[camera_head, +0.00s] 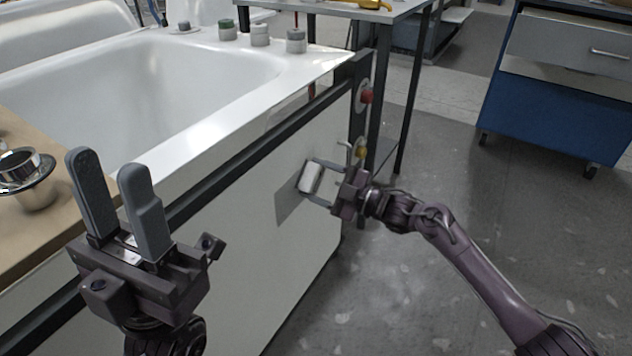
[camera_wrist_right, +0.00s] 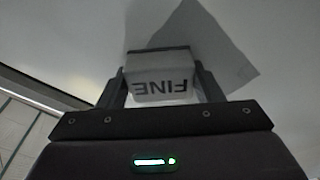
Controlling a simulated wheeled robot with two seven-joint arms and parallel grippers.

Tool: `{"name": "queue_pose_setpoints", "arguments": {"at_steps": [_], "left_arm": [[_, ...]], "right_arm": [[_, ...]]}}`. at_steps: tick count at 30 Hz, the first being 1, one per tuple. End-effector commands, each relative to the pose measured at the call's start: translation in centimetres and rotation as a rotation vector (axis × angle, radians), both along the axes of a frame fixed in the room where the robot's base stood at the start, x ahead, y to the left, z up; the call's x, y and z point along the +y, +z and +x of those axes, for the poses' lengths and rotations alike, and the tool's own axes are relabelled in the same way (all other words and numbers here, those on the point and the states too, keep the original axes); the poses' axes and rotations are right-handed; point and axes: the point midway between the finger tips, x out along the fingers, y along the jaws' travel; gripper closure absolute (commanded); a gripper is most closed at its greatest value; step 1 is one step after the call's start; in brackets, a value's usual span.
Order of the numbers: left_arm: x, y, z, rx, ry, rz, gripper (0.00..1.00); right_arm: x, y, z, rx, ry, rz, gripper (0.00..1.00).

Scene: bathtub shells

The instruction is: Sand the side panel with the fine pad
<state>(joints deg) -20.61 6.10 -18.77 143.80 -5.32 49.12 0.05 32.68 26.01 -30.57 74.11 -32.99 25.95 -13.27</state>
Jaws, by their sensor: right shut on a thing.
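The side panel (camera_head: 262,232) is the white upright face along the tub's side. A grey, duller patch (camera_head: 289,207) shows on it near its right end; the patch also shows in the right wrist view (camera_wrist_right: 222,62). My right gripper (camera_head: 318,181) is shut on the fine pad (camera_head: 311,177), a small light block. In the right wrist view the pad (camera_wrist_right: 161,76) sits between the fingers with "FINE" upside down, at the patch's edge. I cannot tell whether it touches the panel. My left gripper (camera_head: 117,195) is open and empty, fingers up, in front of the tub.
A red knob (camera_head: 366,96) sits on the dark frame. A metal drain fitting (camera_head: 28,178) stands on a wooden board (camera_head: 60,222) at left. A blue cabinet (camera_head: 560,98) stands at back right.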

Motion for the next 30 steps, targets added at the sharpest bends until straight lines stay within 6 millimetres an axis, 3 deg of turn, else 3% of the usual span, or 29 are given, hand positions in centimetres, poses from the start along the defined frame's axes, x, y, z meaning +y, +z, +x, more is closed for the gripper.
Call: {"name": "queue_pose_setpoints", "arguments": {"at_steps": [16, 30], "left_arm": [[0.0, 2.9, 0.0, 0.0, 0.0, 0.0, 0.64], [0.0, 3.0, 0.1, 0.003, 0.002, 0.001, 0.64]], "right_arm": [[-4.2, 0.0, -3.2, 0.004, 0.005, -0.001, 0.58], [-4.7, -0.1, -3.7, 0.003, 0.005, -0.001, 0.58]]}}
